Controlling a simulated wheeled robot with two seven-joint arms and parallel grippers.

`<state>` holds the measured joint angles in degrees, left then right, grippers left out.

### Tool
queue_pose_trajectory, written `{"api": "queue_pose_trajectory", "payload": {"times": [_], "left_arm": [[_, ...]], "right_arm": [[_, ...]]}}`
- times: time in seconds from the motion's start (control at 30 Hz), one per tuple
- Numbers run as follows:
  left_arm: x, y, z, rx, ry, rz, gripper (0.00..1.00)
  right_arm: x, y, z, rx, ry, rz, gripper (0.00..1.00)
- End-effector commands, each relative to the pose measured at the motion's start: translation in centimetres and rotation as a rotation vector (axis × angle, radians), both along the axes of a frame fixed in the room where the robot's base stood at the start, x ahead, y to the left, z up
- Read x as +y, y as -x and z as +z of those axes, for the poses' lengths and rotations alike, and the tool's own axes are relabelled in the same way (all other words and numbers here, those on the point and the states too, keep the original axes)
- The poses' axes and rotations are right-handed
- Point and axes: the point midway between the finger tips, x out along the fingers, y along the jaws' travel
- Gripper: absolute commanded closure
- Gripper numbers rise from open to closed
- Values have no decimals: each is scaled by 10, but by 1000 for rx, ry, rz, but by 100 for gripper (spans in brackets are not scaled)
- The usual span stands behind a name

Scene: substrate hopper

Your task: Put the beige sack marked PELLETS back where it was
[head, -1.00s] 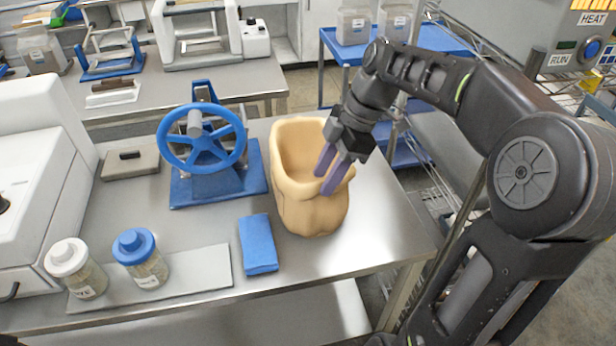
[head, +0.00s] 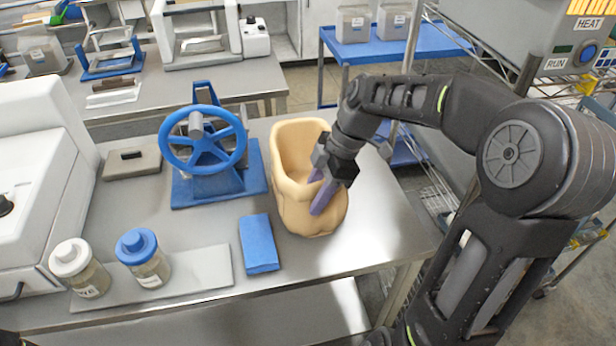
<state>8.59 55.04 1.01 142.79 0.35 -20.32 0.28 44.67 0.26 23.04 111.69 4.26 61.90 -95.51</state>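The beige sack (head: 308,207) stands upright and open-topped on the steel table, right of the blue handwheel device. No PELLETS marking shows on the side facing me. My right gripper (head: 319,187) reaches down from the right onto the sack's near right rim. One purple finger lies over the outer front of the rim and the other is partly hidden at the opening. I cannot tell whether the fingers press on the sack wall. My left gripper is not in view.
The blue handwheel device (head: 205,150) stands left of the sack. A blue folded cloth (head: 259,243) lies in front. Two jars, blue-lidded (head: 142,258) and white-lidded (head: 80,267), stand on a pale board (head: 200,268). The table (head: 385,225) is bare right of the sack.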

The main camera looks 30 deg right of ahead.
Motion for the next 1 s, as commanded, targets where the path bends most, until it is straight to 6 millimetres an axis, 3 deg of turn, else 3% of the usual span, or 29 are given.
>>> {"api": "queue_pose_trajectory", "payload": {"times": [1.0], "left_arm": [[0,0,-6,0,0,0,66]], "right_arm": [[0,0,-5,0,0,0,62]]}}
